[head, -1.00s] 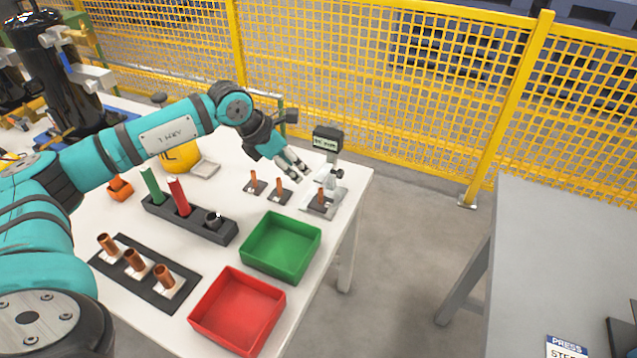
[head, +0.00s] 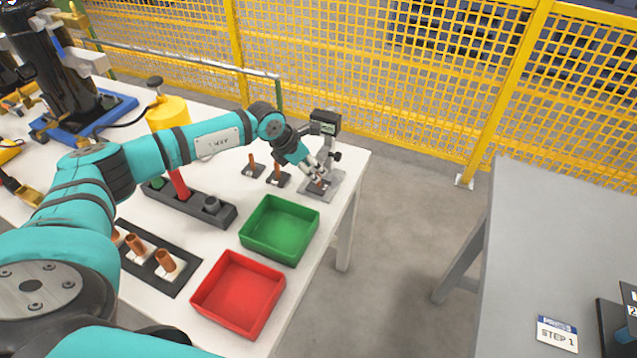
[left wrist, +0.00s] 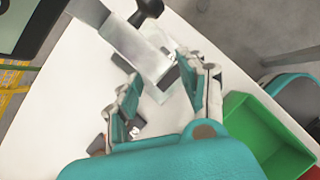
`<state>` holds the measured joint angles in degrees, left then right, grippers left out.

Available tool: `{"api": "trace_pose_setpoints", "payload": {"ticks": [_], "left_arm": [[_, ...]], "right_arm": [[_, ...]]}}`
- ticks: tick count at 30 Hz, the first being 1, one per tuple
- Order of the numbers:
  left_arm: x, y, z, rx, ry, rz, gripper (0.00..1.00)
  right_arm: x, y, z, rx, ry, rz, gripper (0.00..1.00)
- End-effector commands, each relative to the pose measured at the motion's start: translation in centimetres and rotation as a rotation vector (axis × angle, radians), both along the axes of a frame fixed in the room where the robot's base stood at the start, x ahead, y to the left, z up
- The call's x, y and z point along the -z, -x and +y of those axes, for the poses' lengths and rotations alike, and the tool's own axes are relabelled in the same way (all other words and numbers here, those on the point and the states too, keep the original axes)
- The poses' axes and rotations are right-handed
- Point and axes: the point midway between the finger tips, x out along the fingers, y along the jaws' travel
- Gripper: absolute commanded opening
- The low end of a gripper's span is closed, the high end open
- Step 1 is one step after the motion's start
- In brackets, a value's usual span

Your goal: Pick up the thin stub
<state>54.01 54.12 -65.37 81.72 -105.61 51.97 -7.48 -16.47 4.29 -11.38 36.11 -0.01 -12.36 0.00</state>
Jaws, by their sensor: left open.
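Thin copper stubs stand on small dark plates on the white table in the head view: one (head: 253,161) at the left, one (head: 277,172) beside it, and one at the gauge stand, mostly hidden by my left gripper. Which of them is the thin one I cannot tell by size. My left gripper (head: 319,172) is open, fingers pointing down over the gauge stand's base (head: 334,186). In the left wrist view the spread fingers (left wrist: 162,92) frame part of the grey gauge base; no stub shows clearly between them. My right gripper is out of view.
The gauge post and display (head: 326,122) rise right behind my left gripper. A green bin (head: 280,230) and a red bin (head: 238,294) stand nearer. A dark rack (head: 222,216) and a holder of thicker copper tubes (head: 166,283) are to the left.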

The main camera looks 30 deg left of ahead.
Motion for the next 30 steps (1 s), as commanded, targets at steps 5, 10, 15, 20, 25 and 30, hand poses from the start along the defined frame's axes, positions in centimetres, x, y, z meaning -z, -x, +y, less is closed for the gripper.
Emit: {"api": "trace_pose_setpoints", "payload": {"ticks": [5, 10, 15, 20, 25, 30], "left_arm": [[2.3, -1.1, -0.6, 0.000, 0.001, 0.005, 0.42], [4.0, -1.9, -1.0, 0.000, 0.001, 0.003, 0.42], [4.3, -2.0, -1.0, 0.000, 0.001, 0.002, 0.42], [4.2, -2.0, -1.0, 0.000, 0.001, 0.002, 0.32], [4.2, -2.0, -1.0, 0.000, 0.001, 0.002, 0.10], [4.2, -2.0, -1.0, 0.000, 0.001, 0.002, 0.00]], "right_arm": [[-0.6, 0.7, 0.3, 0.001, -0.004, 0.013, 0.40], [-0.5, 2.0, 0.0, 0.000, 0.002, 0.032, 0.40], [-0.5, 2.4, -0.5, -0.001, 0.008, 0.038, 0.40], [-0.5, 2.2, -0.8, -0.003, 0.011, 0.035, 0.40], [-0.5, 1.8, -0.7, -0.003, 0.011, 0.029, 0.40], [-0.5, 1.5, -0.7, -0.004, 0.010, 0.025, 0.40]]}}
